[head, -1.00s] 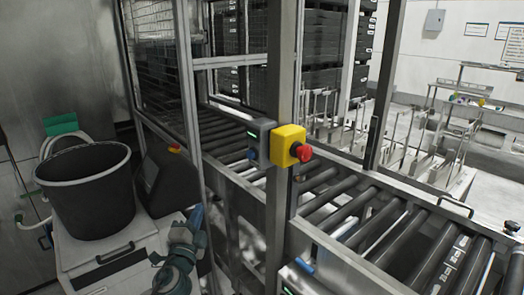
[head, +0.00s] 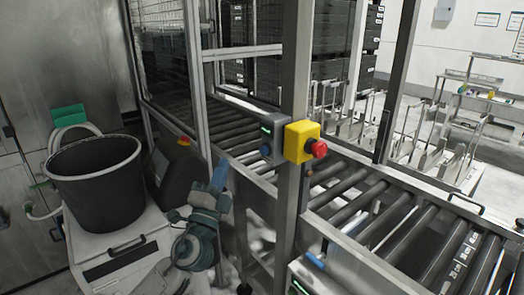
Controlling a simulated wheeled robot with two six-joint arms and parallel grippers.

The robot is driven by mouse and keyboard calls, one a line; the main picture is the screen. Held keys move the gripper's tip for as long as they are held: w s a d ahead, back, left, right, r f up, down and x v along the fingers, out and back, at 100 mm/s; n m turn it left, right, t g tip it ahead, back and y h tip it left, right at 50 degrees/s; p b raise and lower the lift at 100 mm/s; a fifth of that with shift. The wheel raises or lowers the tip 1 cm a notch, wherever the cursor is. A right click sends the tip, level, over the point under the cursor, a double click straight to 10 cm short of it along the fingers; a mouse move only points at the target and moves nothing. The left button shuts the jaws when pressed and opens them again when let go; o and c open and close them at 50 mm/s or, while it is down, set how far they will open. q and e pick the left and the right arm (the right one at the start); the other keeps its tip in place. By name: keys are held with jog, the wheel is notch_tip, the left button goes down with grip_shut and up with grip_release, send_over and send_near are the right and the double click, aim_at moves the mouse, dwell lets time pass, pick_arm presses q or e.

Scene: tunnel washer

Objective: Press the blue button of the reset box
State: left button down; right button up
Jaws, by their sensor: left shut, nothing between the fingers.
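The reset box (head: 269,122) is a small grey box with a green light, fixed to the metal post left of the yellow box. Its blue button (head: 265,151) faces the lower left and is uncovered. My left gripper (head: 220,172) points up at the lower left of the box, in front of the fence frame. It is shut and empty, and appears apart from the button. My right gripper is not in view.
A yellow box with a red emergency button (head: 319,149) sits right beside the reset box. A roller conveyor (head: 370,205) runs behind the post. A black bucket (head: 95,185) stands on a white cabinet at left. A dark panel (head: 178,172) is near my left arm.

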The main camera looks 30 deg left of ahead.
aim_at(263, 150)
pick_arm(q)
jog(key=w+d+p, duration=0.1)
jog(key=w+d, duration=0.2)
jog(key=w, duration=0.5)
jog(key=shift+d+p, duration=0.15)
jog(key=shift+p, duration=0.15)
jog(key=shift+s, duration=0.1)
dwell(1.1)
dwell(0.6)
jog(key=shift+w+d, duration=0.15)
jog(key=shift+w, duration=0.3)
